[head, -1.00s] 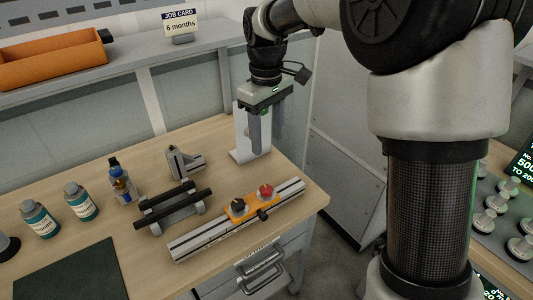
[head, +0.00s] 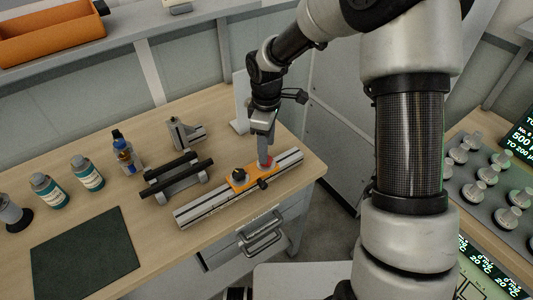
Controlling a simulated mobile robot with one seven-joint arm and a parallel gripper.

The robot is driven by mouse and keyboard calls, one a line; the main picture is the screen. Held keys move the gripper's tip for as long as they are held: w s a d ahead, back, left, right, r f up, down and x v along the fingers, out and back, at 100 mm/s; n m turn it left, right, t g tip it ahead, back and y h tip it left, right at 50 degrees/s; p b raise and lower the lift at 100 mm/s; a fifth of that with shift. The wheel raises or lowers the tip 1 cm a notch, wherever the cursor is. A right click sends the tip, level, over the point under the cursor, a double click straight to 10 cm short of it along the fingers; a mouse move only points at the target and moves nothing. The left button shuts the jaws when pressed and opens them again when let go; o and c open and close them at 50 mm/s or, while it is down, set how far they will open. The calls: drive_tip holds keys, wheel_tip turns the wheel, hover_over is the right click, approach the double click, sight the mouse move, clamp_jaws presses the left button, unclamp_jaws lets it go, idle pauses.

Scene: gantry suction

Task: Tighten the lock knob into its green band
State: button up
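An orange carriage (head: 238,184) sits on a silver slotted rail (head: 205,210) on the wooden bench. It bears a black knob (head: 239,174) on top at left, a red knob (head: 268,163) on top at right, and a small black knob (head: 263,184) on its front side. I cannot tell which is the lock knob, and no green band can be made out. My gripper (head: 264,157) points down with its fingertips at the red knob, partly covering it. The fingers are seen nearly edge-on, so their opening and any contact are unclear.
A black-barred stand (head: 178,181) and a grey bracket (head: 187,134) stand behind the rail. Several bottles (head: 87,173) stand at left, near a dark green mat (head: 85,258). A white upright stand (head: 240,100) is behind my gripper. The bench front is mostly clear.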

drive_tip(key=shift+f, duration=1.85)
drive_tip(key=c, duration=1.1)
drive_tip(key=shift+o, duration=0.2)
drive_tip(key=shift+f+m+b, duration=0.2)
drive_tip(key=shift+m+b, duration=0.5)
drive_tip(key=shift+m, duration=0.1)
drive_tip(key=m, duration=0.1)
drive_tip(key=m+b, duration=0.1)
drive_tip(key=m, duration=0.1)
drive_tip(key=shift+r+m, duration=0.2)
drive_tip(key=shift+m, duration=0.1)
drive_tip(key=o, duration=1.1)
drive_tip(key=shift+c, duration=0.2)
